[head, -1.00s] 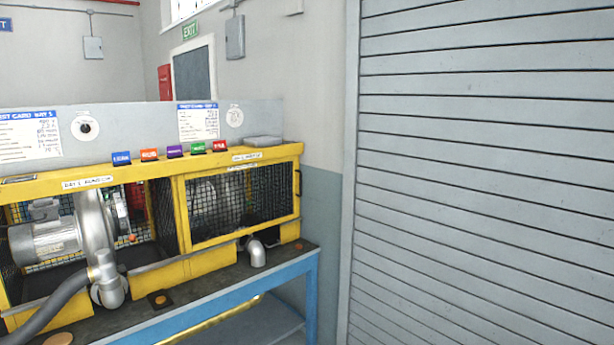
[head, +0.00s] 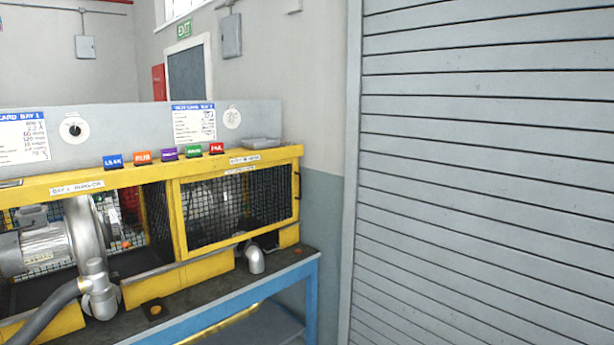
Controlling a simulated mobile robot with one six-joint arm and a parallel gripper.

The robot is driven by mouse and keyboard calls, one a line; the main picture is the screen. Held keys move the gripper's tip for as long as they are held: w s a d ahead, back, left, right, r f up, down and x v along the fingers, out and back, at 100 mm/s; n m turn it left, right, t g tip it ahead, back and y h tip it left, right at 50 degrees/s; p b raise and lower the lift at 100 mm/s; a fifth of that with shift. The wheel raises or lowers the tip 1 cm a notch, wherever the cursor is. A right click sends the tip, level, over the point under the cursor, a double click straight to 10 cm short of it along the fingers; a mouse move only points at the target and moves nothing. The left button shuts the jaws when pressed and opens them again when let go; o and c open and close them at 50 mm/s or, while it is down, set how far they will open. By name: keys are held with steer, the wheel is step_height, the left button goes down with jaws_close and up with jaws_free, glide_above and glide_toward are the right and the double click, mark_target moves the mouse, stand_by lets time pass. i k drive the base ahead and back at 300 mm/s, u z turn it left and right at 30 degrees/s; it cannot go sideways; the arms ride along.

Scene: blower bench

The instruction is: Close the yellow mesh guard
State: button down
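A yellow-framed mesh guard panel (head: 236,246) stands upright across the right bay of the yellow bench enclosure. A dark handle (head: 297,186) is at its right end. Dark mesh shows behind it, and I cannot tell whether this panel is hinged or slides. The left bay has an open front, with no mesh across it. A silver blower (head: 88,235) with a grey motor (head: 42,250) shows inside that bay. A grey hose (head: 50,312) runs from the blower's outlet out over the front edge. My gripper is not in view.
The enclosure stands on a blue-framed bench (head: 225,309). A silver pipe elbow (head: 255,260) sticks out in front of the right bay. Several coloured tags (head: 168,153) stand on the top rail. A grey roller shutter (head: 480,180) fills the right side.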

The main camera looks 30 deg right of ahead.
mark_target(175, 182)
steer(key=z, duration=0.2)
steer(key=i, duration=1.5)
steer(key=u, duration=0.25)
